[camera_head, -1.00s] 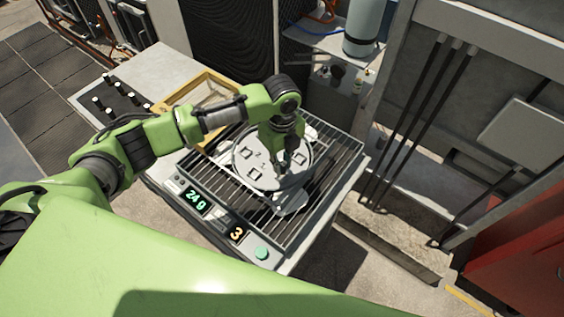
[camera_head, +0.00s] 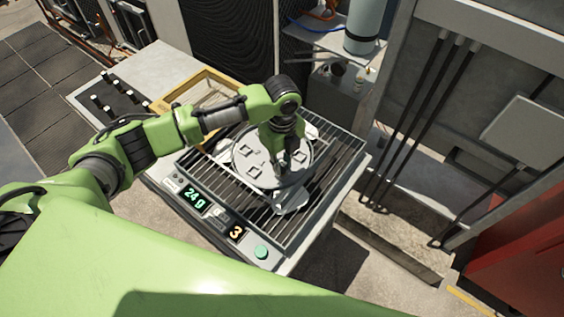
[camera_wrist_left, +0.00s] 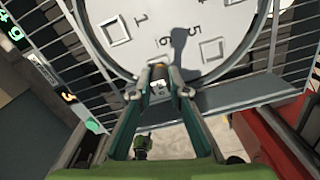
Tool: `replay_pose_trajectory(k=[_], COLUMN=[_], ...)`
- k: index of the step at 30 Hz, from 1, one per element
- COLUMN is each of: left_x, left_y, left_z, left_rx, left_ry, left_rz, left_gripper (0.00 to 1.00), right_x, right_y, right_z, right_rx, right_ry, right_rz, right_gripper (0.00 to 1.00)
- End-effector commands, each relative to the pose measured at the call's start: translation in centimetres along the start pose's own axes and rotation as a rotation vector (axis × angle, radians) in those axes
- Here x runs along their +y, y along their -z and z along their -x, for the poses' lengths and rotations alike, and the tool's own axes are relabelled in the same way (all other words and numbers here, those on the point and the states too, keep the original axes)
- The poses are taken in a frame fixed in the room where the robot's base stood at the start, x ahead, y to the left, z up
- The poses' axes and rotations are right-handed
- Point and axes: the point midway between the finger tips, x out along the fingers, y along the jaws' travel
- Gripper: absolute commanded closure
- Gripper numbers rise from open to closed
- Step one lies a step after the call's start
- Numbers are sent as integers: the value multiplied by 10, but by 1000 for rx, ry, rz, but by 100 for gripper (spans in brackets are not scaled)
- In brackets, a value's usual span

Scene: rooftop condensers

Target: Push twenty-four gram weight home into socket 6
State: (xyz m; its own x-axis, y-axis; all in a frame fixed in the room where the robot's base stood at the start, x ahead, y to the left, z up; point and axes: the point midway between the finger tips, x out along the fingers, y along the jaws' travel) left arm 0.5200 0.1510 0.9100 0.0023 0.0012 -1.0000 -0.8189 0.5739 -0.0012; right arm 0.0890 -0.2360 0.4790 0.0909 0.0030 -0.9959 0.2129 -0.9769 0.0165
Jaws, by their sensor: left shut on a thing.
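A round pale disc (camera_head: 246,163) with square sockets lies on the slatted bench. In the left wrist view the disc (camera_wrist_left: 180,25) shows the numbers 1, 6, 5 and 4, with square outlines by 1 and 5. My left gripper (camera_head: 288,165) points down at the disc's near right side. In the wrist view its fingers (camera_wrist_left: 160,80) are shut on a small pale weight (camera_wrist_left: 158,89) at the rim, just beside the number 6. The fingers hide most of the weight and socket 6, so its seating depth cannot be told. My right gripper is out of view.
A yellow-framed tray (camera_head: 208,80) stands behind my arm. A dark rack (camera_head: 118,96) with several white-topped pieces is at left.

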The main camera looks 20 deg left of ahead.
Motion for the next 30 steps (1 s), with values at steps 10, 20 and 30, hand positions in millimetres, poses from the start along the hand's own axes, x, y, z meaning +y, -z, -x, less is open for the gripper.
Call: replay_pose_trajectory(k=[10,20,30], left_x=[0,0,0], left_y=[0,0,0], left_z=[1,0,0], left_rx=[0,0,0], left_ry=[-1,0,0], left_rz=[0,0,0], left_gripper=[96,96,96], right_x=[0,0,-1], right_y=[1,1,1], right_z=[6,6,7], right_rx=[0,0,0], right_ry=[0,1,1], right_rz=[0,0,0], right_gripper=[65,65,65])
